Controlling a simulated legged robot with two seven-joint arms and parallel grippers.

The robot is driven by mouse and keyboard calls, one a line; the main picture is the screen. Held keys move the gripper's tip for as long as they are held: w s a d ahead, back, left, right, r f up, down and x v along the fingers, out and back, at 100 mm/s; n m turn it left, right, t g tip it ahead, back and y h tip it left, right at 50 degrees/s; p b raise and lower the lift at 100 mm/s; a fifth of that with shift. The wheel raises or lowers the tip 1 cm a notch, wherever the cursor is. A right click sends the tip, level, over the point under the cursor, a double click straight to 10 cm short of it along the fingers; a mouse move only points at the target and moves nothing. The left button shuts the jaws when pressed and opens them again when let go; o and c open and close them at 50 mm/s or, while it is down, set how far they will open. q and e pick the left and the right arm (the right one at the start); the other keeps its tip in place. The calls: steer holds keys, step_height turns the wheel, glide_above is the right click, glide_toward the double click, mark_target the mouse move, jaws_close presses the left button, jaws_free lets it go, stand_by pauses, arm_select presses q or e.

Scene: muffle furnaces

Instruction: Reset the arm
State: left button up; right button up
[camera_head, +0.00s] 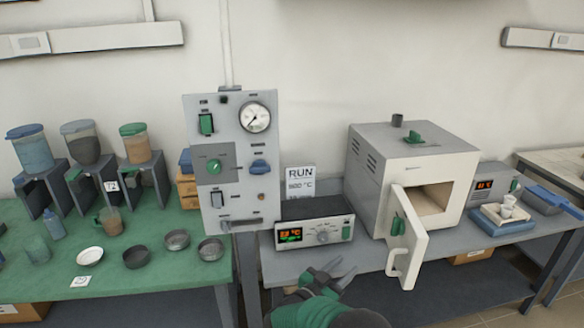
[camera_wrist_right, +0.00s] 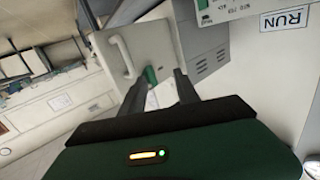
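My right gripper (camera_head: 339,272) is low in the middle of the head view, at the front edge of the grey bench, in front of the controller box (camera_head: 322,232). Its two fingers are apart with nothing between them. The right wrist view also shows the gripper (camera_wrist_right: 160,82) with its fingers spread. The white muffle furnace (camera_head: 410,165) stands to its right with its door (camera_head: 408,240) swung open. The door's handle also shows in the right wrist view (camera_wrist_right: 123,55), beyond the fingers. My left gripper is out of view.
A grey control panel (camera_head: 232,190) with gauge and switches stands left of the controller box. A green table (camera_head: 150,265) at left holds dishes and hoppers. A blue tray (camera_head: 502,226) with small crucibles sits right of the furnace. The open door juts over the bench's front edge.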

step_height(320, 180, up, 5)
steer(key=w+a+n+t+y+p, duration=0.1)
steer(key=w+a+n+t+y, duration=0.15)
steer(key=y, duration=0.25)
steer(key=s+a+n+g+y+p, duration=0.2)
steer(key=s+n+g+y+p, duration=0.1)
steer(key=s+n+y, duration=0.3)
steer(key=s+d+f+g, duration=0.1)
steer(key=s+d+g, duration=0.1)
steer(key=s, duration=0.7)
steer(key=s+d+f+n+g+y+p, duration=0.1)
steer(key=s+d+f+g, duration=0.1)
steer(key=s, duration=0.8)
steer(key=s+d+f+g+y+p, duration=0.1)
steer(key=s+g, duration=0.3)
steer(key=s, duration=0.5)
steer(key=shift+s+d+f+n, duration=0.35)
steer(key=shift+d+f, duration=0.1)
steer(key=shift+f, duration=0.25)
steer(key=shift+a+g, duration=0.25)
